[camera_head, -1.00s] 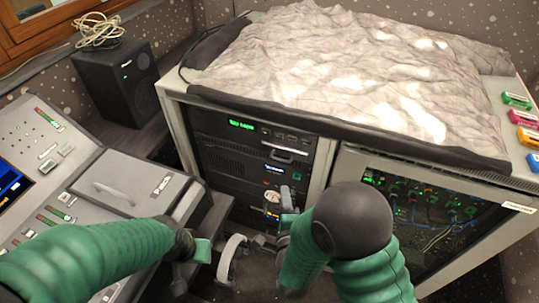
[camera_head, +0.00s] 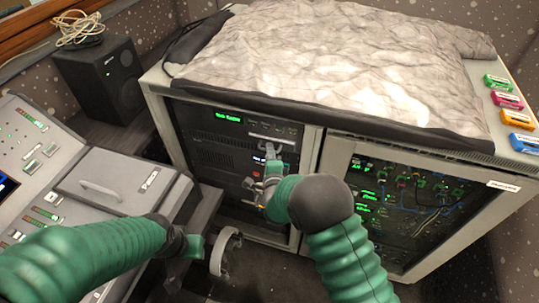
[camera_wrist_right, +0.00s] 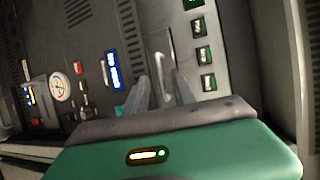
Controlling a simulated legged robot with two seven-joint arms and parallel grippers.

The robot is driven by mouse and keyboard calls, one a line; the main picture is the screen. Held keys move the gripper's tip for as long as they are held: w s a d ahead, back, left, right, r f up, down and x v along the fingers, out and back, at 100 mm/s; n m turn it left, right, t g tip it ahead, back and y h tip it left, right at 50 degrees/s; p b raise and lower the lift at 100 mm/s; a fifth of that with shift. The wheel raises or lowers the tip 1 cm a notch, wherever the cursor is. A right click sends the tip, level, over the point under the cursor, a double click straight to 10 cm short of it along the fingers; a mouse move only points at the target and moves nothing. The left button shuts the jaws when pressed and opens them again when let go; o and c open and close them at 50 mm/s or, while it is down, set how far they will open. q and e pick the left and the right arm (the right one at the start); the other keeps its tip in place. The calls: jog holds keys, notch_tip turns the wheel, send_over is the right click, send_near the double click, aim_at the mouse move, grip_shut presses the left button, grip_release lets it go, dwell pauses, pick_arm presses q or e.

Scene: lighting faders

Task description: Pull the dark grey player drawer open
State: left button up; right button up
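The dark grey player drawer (camera_head: 287,132) is in the left bay of the rack, with a pale bar handle (camera_head: 272,138) across its front. It looks flush with the rack front. My right gripper (camera_head: 272,165) is at the drawer front, just below the handle. In the right wrist view, its two fingers (camera_wrist_right: 160,95) are apart, with the handle (camera_wrist_right: 162,65) just ahead of and between their tips; contact cannot be told. My left gripper (camera_head: 192,246) hangs low over the floor beside the console, away from the rack; its finger opening is unclear.
A grey cloth (camera_head: 330,65) covers the rack top. A glass-fronted bay (camera_head: 410,205) is to the right of the drawer. The fader console (camera_head: 85,185) stands left, with a black speaker (camera_head: 103,78) behind. A pale ring-shaped object (camera_head: 224,252) is near my left gripper.

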jog(key=shift+c, duration=0.4)
grip_shut()
jog(key=shift+s+f, duration=0.1)
jog(key=shift+s, duration=0.05)
dwell(0.7)
